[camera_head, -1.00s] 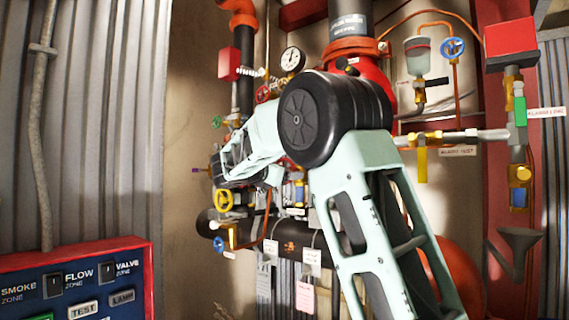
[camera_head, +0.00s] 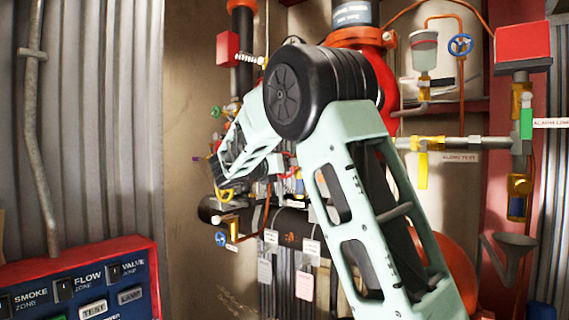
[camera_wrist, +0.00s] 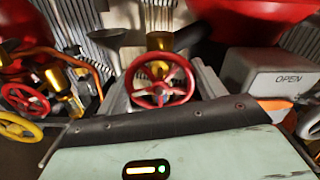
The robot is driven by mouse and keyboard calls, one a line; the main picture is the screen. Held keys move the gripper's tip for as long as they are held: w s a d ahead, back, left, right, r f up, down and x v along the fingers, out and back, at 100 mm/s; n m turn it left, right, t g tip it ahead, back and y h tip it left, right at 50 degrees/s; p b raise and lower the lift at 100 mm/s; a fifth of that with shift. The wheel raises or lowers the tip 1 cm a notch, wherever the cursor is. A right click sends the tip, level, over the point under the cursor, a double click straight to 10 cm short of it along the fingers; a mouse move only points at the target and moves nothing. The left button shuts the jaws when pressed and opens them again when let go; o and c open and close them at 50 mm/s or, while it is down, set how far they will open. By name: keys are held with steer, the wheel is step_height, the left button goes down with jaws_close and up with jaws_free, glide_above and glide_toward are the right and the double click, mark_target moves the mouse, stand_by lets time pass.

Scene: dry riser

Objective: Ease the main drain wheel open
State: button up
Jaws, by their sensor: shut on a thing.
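A red handwheel (camera_wrist: 160,80) with spokes is in the middle of the wrist view. My gripper (camera_wrist: 162,98) reaches up to it, with grey jaw parts at both sides of the wheel, and is shut on it. The exact contact at the rim is partly hidden by the dark edge of my gripper housing. No label naming this wheel can be read. In the head view my arm covers the middle of the pipework, and the gripper's hold on the wheel cannot be made out there.
In the wrist view, another red wheel (camera_wrist: 25,100) and a yellow wheel (camera_wrist: 20,127) are at left, and a box marked OPEN (camera_wrist: 272,75) is at right. The head view shows a control panel (camera_head: 85,275) at lower left and a blue wheel (camera_head: 460,45) at upper right.

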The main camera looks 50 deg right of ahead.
steer(key=shift+f, duration=0.15)
steer(key=o, duration=1)
steer(key=shift+s+a+b, duration=0.2)
steer(key=shift+a+b, duration=0.8)
steer(key=shift+a, duration=1.9)
steer(key=shift+s+a+b, duration=0.25)
steer(key=shift+a+b, duration=0.7)
steer(key=shift+a, duration=1.95)
steer(key=shift+s+a+b, duration=0.2)
steer(key=shift+a+b, duration=0.8)
steer(key=shift+a, duration=1.9)
